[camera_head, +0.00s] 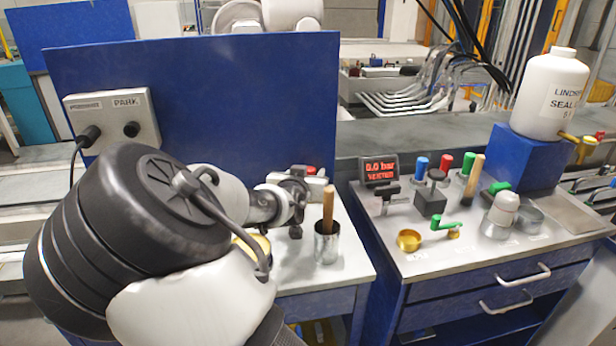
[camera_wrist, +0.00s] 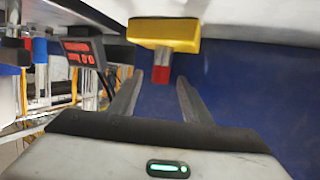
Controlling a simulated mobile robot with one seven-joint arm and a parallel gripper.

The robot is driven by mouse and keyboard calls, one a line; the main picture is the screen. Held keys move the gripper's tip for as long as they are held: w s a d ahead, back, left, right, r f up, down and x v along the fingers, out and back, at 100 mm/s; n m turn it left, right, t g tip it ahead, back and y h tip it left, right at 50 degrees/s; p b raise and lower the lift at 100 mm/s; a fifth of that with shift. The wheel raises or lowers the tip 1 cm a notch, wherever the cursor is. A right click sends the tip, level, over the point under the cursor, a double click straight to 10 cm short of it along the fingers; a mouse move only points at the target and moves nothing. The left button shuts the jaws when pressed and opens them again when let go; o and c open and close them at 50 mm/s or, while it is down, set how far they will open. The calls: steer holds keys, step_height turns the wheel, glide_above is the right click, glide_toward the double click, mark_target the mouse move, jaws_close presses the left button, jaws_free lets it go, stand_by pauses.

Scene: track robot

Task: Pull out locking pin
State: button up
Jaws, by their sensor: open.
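In the wrist view, which looks upside down, a short silver pin (camera_wrist: 162,56) with a red end (camera_wrist: 161,78) sticks out of a yellow block (camera_wrist: 164,33). It looks like the locking pin. My gripper (camera_wrist: 160,81) is open, with one finger on each side of the red end. I see a gap beside each finger and cannot tell the depth between them. In the head view my arm hides most of this area. Part of a yellow thing (camera_head: 262,243) shows behind my arm there, and I cannot tell whether it is the same block.
A metal cup with a wooden handle (camera_head: 327,245) stands right of my wrist. A blue panel (camera_head: 240,100) rises behind the table. The right bench holds a red-lit display (camera_head: 380,170), a brass cup (camera_head: 409,240) and a white bottle (camera_head: 551,95) on a blue block.

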steer(key=shift+w, duration=0.1)
jaws_close()
steer(key=shift+r+p, duration=0.45)
stand_by(0.5)
steer(key=shift+r+p, duration=2.1)
steer(key=shift+r, duration=0.3)
